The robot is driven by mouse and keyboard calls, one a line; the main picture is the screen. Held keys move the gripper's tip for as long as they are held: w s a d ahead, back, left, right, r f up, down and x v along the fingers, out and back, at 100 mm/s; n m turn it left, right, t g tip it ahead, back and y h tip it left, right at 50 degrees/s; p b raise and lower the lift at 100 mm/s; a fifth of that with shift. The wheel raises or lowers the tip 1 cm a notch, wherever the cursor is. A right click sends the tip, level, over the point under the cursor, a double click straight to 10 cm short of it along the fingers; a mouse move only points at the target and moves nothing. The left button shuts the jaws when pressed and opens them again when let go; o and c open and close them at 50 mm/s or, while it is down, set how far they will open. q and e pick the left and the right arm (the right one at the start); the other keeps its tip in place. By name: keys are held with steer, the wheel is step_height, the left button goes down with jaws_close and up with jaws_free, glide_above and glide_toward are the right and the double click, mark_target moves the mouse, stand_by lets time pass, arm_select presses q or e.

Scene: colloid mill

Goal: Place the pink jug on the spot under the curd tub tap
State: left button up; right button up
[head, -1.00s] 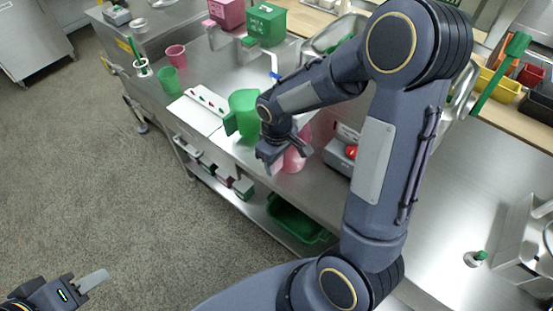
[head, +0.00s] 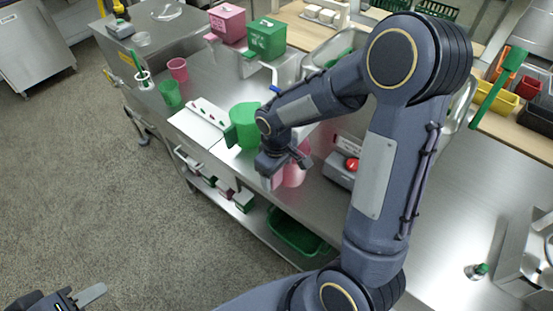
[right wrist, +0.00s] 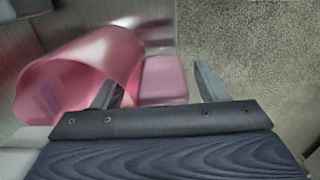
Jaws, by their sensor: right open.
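The pink jug (head: 298,174) stands near the front edge of the steel counter, partly hidden behind my right gripper (head: 284,172). In the right wrist view the jug (right wrist: 75,80) lies at the left, its mouth toward the camera. Its blocky pink handle (right wrist: 163,80) shows between the two spread fingers of my right gripper (right wrist: 160,92), which is open. My left gripper (head: 88,296) is at the bottom left over the floor, only partly in view. A pink tub (head: 228,24) and a green tub (head: 265,38) stand at the back; I cannot read which holds curd.
A green jug (head: 245,122) stands close left of my right gripper. A white board (head: 202,120), a pink cup (head: 178,69) and a green cup (head: 170,94) are further left. A grey box with a red button (head: 343,170) is just right of the jug.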

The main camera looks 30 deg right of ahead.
step_height(320, 180, up, 10)
steer(key=shift+s+r, duration=0.2)
steer(key=shift+r, duration=0.4)
steer(key=s+a+r+m+t+y, duration=0.1)
steer(key=s+r+m+t+y, duration=0.1)
steer(key=s, duration=0.6)
steer(key=s+a+r+m+t+y, duration=0.1)
steer(key=s+m+t, duration=0.2)
steer(key=s, duration=0.5)
steer(key=shift+a+r+m+t+y, duration=0.3)
steer(key=shift+r+m+y, duration=0.1)
steer(key=shift+m, duration=0.2)
